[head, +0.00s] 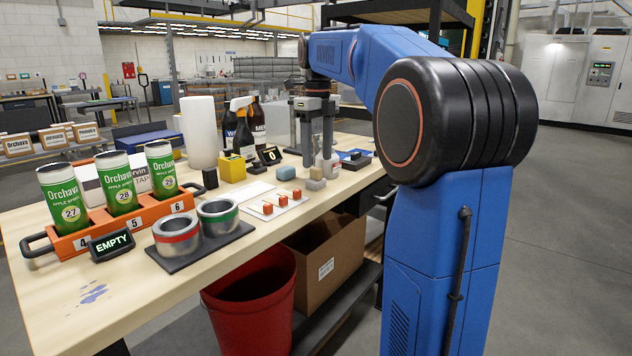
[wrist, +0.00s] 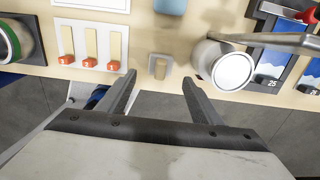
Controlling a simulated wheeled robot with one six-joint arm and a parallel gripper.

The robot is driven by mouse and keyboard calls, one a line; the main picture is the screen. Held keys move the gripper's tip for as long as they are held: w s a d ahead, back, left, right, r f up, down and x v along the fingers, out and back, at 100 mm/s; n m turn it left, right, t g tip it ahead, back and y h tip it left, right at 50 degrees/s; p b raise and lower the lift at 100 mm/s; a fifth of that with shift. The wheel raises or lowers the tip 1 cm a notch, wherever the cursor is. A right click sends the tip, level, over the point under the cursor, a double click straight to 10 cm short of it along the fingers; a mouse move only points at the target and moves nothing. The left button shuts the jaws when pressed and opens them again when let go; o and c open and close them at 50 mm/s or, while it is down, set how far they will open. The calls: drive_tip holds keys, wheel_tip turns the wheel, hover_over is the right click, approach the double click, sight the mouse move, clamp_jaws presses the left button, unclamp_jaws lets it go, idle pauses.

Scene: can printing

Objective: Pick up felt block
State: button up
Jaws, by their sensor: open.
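The felt block (head: 316,184), a small grey piece with a tan upper part, sits on the table near its front edge. In the wrist view the felt block (wrist: 159,67) lies centred between the fingertips and just beyond them. My gripper (head: 317,156) points down above it in the head view. In the wrist view my gripper (wrist: 160,80) has its two fingers wide apart with nothing between them. I cannot tell the exact height left between fingertips and block.
A blue block (head: 285,173) is close behind-left of it. A white card with orange-tipped pieces (wrist: 90,48) lies left. The table edge (wrist: 160,88) is very near. A carton (head: 325,250) and red bin (head: 250,305) are below.

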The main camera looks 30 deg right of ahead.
sight(316, 168)
drive_tip(key=shift+w+f, duration=0.15)
drive_tip(key=shift+f, duration=1.4)
drive_tip(key=shift+w+f, duration=0.1)
drive_tip(key=shift+f, duration=1.45)
drive_tip(key=c, duration=1.2)
drive_tip(key=shift+r, duration=0.1)
wheel_tip(316, 168, up, 10)
drive_tip(key=shift+f, duration=0.1)
